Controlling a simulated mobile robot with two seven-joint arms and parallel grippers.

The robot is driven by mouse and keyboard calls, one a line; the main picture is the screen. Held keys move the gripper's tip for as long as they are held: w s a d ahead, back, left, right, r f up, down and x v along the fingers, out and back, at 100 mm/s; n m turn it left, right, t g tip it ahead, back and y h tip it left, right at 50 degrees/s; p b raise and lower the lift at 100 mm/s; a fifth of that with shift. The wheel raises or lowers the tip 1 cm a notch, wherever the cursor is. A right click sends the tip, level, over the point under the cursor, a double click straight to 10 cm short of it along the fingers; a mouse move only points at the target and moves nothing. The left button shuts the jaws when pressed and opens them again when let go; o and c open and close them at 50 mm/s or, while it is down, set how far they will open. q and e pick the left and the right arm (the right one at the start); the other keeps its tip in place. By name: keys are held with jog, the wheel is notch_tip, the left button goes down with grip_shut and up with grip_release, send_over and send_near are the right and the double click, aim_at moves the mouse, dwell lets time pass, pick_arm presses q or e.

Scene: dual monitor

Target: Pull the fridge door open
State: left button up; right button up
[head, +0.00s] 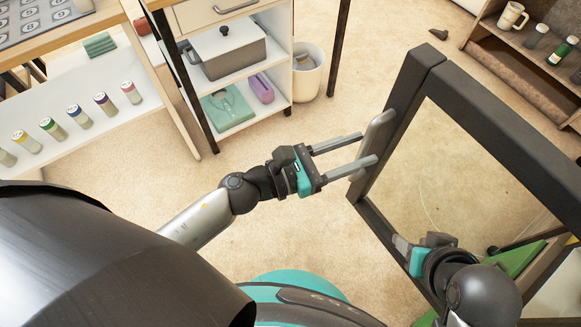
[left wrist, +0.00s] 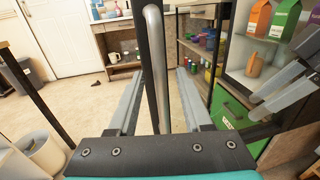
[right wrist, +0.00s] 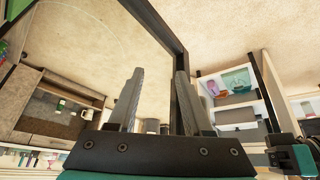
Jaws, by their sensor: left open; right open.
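The fridge door (head: 408,85) is a dark frame around clear glass, with the floor showing through it, so it appears swung out. Its upright silver handle (head: 378,128) is on the left edge. My left gripper (head: 369,148) is open at the handle. In the left wrist view the handle (left wrist: 157,70) runs between the two spread fingers; I cannot tell whether they touch it. My right gripper (head: 400,243) is near the door's lower part, its fingers partly hidden in the head view. The right wrist view shows its fingers (right wrist: 155,92) apart and empty, with the door frame (right wrist: 180,45) behind them.
Cartons (left wrist: 258,18) and a green box (left wrist: 230,115) show at the right of the left wrist view. A white shelf unit with a grey pot (head: 228,52) and a white bin (head: 307,72) stand behind. Carpet (head: 270,150) is open between.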

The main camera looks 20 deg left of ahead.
pick_arm(q)
jog(key=v, duration=1.3)
jog(key=shift+s+a+p, duration=0.15)
jog(key=shift+p, duration=0.2)
pick_arm(e)
jog(key=shift+s+d+g, duration=0.45)
jog(key=shift+s+g, duration=0.05)
jog(key=shift+s, duration=0.1)
